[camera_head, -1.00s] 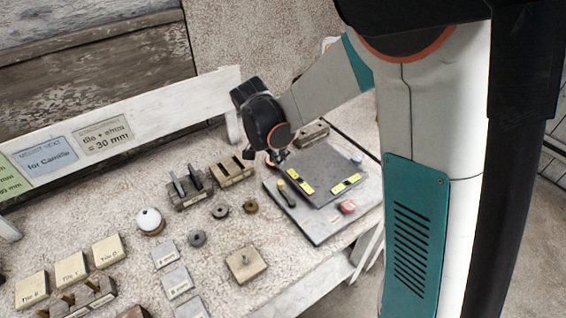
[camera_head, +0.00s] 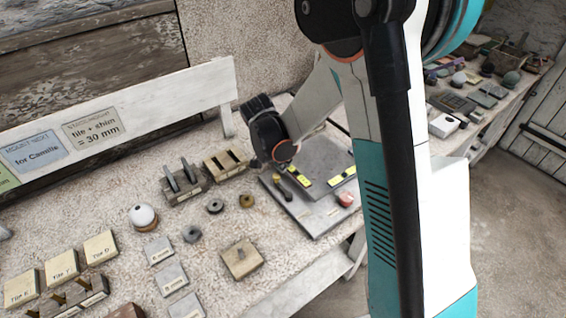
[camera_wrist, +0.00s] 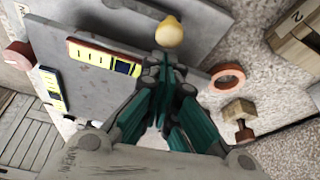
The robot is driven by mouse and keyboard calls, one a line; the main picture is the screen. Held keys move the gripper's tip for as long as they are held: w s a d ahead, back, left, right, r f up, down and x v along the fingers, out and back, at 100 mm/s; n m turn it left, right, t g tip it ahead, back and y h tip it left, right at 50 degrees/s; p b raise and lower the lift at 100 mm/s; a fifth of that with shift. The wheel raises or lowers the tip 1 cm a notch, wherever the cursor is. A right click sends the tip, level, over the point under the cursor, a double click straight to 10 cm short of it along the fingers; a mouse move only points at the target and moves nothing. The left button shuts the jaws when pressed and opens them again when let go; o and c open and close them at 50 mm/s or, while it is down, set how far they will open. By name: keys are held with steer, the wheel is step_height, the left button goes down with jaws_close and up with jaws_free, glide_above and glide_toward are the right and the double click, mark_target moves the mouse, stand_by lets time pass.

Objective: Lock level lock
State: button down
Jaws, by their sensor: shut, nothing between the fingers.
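A grey plate assembly (camera_head: 322,208) sits at the bench's right end. It carries two yellow level vials, one (camera_head: 300,177) by my gripper and one (camera_head: 342,176) farther right. A dark lever (camera_head: 285,192) with a yellow knob lies on its near left side. The wrist view shows the yellow knob (camera_wrist: 169,32) just beyond the fingertips, the vials (camera_wrist: 103,56) to the left, and an orange ring (camera_wrist: 227,77) to the right. My gripper (camera_wrist: 163,62) is shut and empty, pointing down over the plate's left edge. Whether it touches the knob cannot be told.
A red knob (camera_head: 346,199) is at the plate's right edge. Slotted blocks (camera_head: 226,163) stand left of my gripper. Discs, a white-topped ball (camera_head: 143,216) and labelled tiles (camera_head: 100,247) cover the bench's left part. A second bench (camera_head: 470,105) stands behind right.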

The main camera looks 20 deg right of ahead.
steer(key=shift+a, duration=0.1)
steer(key=shift+a+n, duration=0.15)
steer(key=shift+n, duration=0.25)
steer(key=shift+a+n, duration=0.3)
steer(key=shift+n, duration=0.1)
steer(key=shift+s+a+n+t+y+b, duration=0.15)
steer(key=shift+a+n+t+y+b, duration=0.4)
steer(key=shift+a+n, duration=0.6)
steer(key=n, duration=0.1)
steer(key=a+n, duration=0.1)
steer(key=s+n+y, duration=0.1)
steer(key=n, duration=0.1)
steer(key=shift+a+t+b, duration=0.3)
steer(key=shift+t+b, duration=0.05)
steer(key=shift+s+a+n+y+b, duration=0.2)
steer(key=shift+s+a+n+y, duration=0.25)
steer(key=shift+s+n, duration=0.55)
steer(key=shift+s+a+n+y+b, duration=0.15)
steer(key=shift+s+a+n+y, duration=0.3)
steer(key=shift+n, duration=0.9)
steer(key=shift+s+a+n+y+b, duration=0.25)
steer(key=shift+s+a+n, duration=0.5)
steer(key=shift+n, duration=0.45)
